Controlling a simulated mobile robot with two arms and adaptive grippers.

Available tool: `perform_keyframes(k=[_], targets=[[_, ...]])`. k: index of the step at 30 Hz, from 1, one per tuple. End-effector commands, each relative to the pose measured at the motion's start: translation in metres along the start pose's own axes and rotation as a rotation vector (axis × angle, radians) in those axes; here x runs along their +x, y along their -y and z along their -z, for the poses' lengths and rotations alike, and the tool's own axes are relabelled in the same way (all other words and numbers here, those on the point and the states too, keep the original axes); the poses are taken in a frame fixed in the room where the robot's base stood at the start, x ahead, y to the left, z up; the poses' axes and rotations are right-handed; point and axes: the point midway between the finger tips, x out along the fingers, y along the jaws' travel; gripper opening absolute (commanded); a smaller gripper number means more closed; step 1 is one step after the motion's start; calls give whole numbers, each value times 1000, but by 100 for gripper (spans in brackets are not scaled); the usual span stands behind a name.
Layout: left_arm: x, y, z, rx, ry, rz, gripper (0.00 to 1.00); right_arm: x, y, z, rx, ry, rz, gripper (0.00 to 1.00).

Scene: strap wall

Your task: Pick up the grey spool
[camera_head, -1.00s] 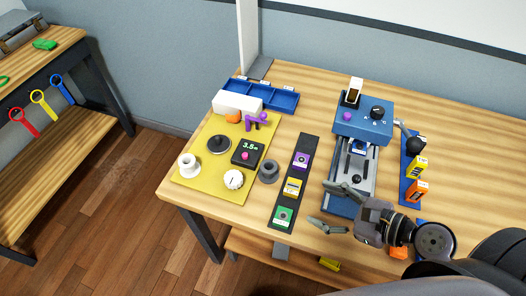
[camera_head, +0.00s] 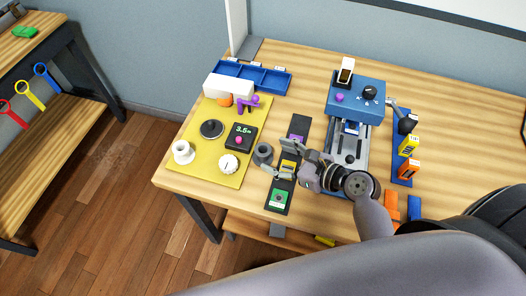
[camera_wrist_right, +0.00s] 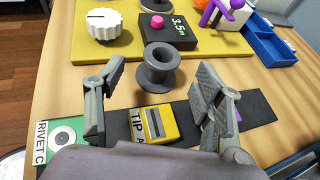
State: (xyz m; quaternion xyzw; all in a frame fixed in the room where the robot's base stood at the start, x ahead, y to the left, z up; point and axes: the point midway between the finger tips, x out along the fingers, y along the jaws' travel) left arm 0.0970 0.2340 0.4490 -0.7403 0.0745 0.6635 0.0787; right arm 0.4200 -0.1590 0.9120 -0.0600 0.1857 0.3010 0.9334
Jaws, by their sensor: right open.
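The grey spool (camera_head: 263,154) stands on the wooden table, just right of the yellow mat, in the head view. In the right wrist view the spool (camera_wrist_right: 160,68) is upright, with its flanged top and centre hole showing, ahead of the fingers. My right gripper (camera_head: 281,161) is open and empty, with its fingers pointing left towards the spool. In the right wrist view the open fingers (camera_wrist_right: 158,108) are spread over the dark strip, and the spool is between and beyond their tips. My left gripper is in neither view.
The yellow mat (camera_head: 204,168) holds a white knob, a black timer, a white spool and a dark disc. The dark strip (camera_head: 299,123) bears purple, yellow and green labelled pieces. A blue machine (camera_head: 356,101) stands behind right. A blue tray (camera_head: 276,80) is at the back.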

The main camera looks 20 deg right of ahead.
Motion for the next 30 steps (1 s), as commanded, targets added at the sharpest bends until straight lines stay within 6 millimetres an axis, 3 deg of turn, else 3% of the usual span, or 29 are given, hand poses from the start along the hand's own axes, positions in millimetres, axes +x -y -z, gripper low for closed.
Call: perform_keyframes(k=[9, 18, 30], targets=[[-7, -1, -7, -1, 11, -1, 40, 43, 2, 2, 1, 1, 1, 62], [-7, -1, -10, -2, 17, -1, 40, 47, 2, 4, 0, 0, 1, 62], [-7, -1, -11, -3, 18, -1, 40, 46, 2, 4, 0, 0, 1, 35]])
